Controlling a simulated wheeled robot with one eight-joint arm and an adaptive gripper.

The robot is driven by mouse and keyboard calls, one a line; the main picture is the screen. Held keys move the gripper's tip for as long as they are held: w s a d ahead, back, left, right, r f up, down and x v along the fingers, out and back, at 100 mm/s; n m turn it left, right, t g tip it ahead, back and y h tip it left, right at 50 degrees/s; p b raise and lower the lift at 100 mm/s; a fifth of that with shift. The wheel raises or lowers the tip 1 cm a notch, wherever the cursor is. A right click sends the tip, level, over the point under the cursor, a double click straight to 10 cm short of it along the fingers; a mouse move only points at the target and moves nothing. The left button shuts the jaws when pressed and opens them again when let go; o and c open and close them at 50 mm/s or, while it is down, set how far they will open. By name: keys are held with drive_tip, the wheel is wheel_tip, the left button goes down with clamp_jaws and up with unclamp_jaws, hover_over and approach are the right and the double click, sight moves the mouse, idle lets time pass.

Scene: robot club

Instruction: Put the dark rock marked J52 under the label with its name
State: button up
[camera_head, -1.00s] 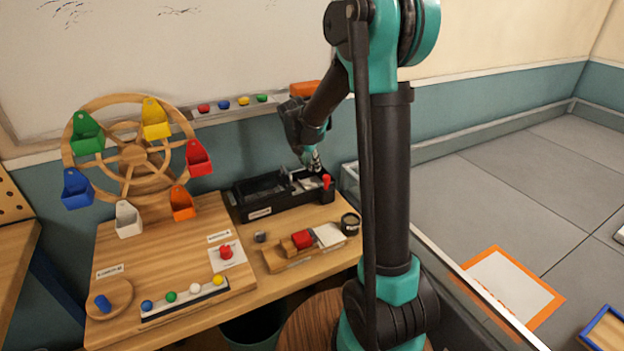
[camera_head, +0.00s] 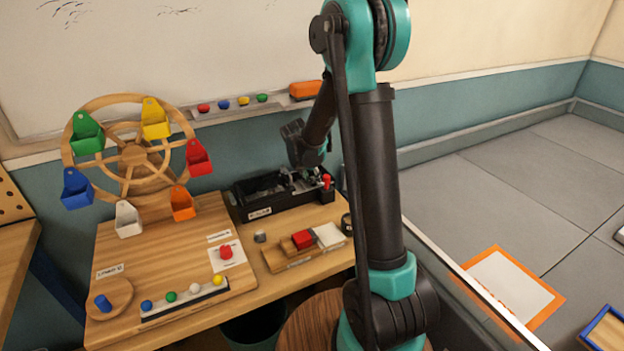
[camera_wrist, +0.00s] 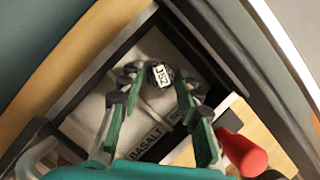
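The dark rock marked J52 (camera_wrist: 161,75) shows in the wrist view, with its white tag facing up. It lies on a light grey surface inside the black tray (camera_head: 262,213). My gripper (camera_wrist: 159,84) is open, with its green fingers on either side of the rock and visible gaps between. A label reading BASALT (camera_wrist: 147,141) is below the rock in the wrist view, between the fingers. Another label (camera_wrist: 182,115) beside it is partly covered by a finger. In the head view my gripper (camera_head: 289,178) is low over the tray, and the rock cannot be made out.
A red knob (camera_head: 326,181) stands at the tray's right end, close to my right finger in the wrist view. Tray walls surround the gripper. In front are a small grey cylinder (camera_head: 260,237) and a wooden block with a red piece (camera_head: 301,239). A wooden wheel (camera_head: 137,158) stands left.

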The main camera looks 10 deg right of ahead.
drive_tip(key=shift+o, duration=1.4)
drive_tip(key=shift+r, duration=0.1)
drive_tip(key=v, duration=0.7)
drive_tip(key=shift+r, duration=0.25)
drive_tip(key=shift+c, duration=0.6)
